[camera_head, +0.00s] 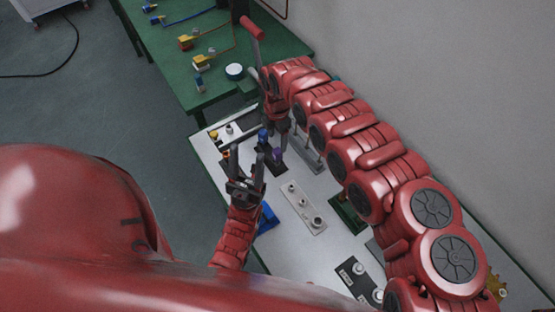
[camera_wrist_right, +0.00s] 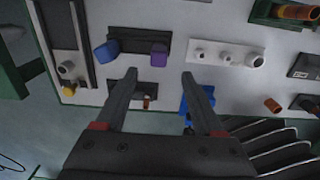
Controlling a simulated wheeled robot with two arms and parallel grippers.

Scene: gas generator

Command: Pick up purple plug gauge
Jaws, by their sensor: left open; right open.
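The purple plug gauge (camera_head: 277,154) stands on a dark base on the white tabletop, close to a blue gauge (camera_head: 262,135). In the right wrist view the purple gauge (camera_wrist_right: 159,55) is at the right end of the black base, with the blue gauge (camera_wrist_right: 107,51) at its left. In the head view my right gripper (camera_head: 279,126) is partly hidden, over the gauges. My left gripper (camera_head: 248,152) is open and empty, left of the gauges.
A pale strip with several round fittings (camera_head: 303,206) lies right of the gauges. A black block with a red part (camera_wrist_right: 150,90) and a blue item (camera_wrist_right: 198,100) lie near my right fingers. A green table (camera_head: 215,90) adjoins the far end, and a wall bounds the right.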

